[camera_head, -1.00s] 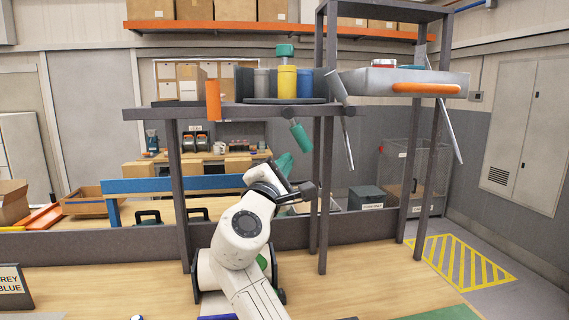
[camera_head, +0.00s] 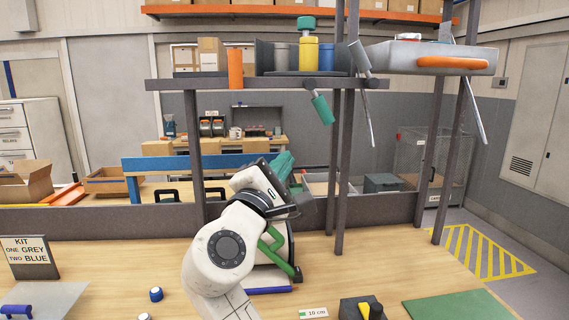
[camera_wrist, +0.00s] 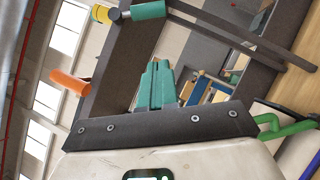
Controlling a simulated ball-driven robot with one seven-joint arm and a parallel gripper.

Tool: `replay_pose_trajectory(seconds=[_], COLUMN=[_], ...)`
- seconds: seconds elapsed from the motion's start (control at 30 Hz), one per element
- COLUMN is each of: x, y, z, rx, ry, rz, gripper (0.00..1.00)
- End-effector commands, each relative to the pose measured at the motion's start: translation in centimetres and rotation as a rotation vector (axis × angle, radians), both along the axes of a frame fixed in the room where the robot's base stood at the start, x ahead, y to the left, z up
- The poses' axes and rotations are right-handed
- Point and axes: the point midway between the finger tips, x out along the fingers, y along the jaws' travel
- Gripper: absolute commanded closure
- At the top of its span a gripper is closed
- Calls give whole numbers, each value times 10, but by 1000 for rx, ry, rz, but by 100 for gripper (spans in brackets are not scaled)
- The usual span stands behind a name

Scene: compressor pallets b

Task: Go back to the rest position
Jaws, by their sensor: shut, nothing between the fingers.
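My gripper (camera_head: 283,164) is raised over the back of the wooden workbench (camera_head: 110,262), below the upper shelf. Its teal fingers point up and away from me. In the wrist view the fingers (camera_wrist: 157,86) lie together with nothing between them. My white arm rises in the middle of the head view and hides part of the bench and of a green handle (camera_head: 272,250).
A dark shelf (camera_head: 200,85) above carries an orange cylinder (camera_head: 235,69) and a tray with grey, yellow and blue cylinders. A teal-ended tool (camera_head: 321,109) hangs below it. Dark posts stand right of my gripper. A kit sign (camera_head: 30,257) and green mat (camera_head: 460,305) flank the bench.

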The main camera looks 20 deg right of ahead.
Motion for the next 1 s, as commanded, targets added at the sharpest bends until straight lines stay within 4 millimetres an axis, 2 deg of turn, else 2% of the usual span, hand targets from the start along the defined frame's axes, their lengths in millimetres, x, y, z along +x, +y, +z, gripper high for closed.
replay_pose_trajectory(seconds=[0.4, 0.47, 0.57, 0.77, 0.8, 0.87, 1.0], x=[0, -1, -5, -34, -43, -59, -108], y=[0, -4, -19, -60, -66, -75, -88], z=[0, -11, -49, -173, -198, -236, -319], rx=[0, 29, 143, 536, 620, 744, 1031], ry=[0, 5, 23, 65, 73, 84, 103], rz=[0, 7, 26, 44, 38, 20, -51], gripper=[100, 100, 100, 100, 100, 100, 100])
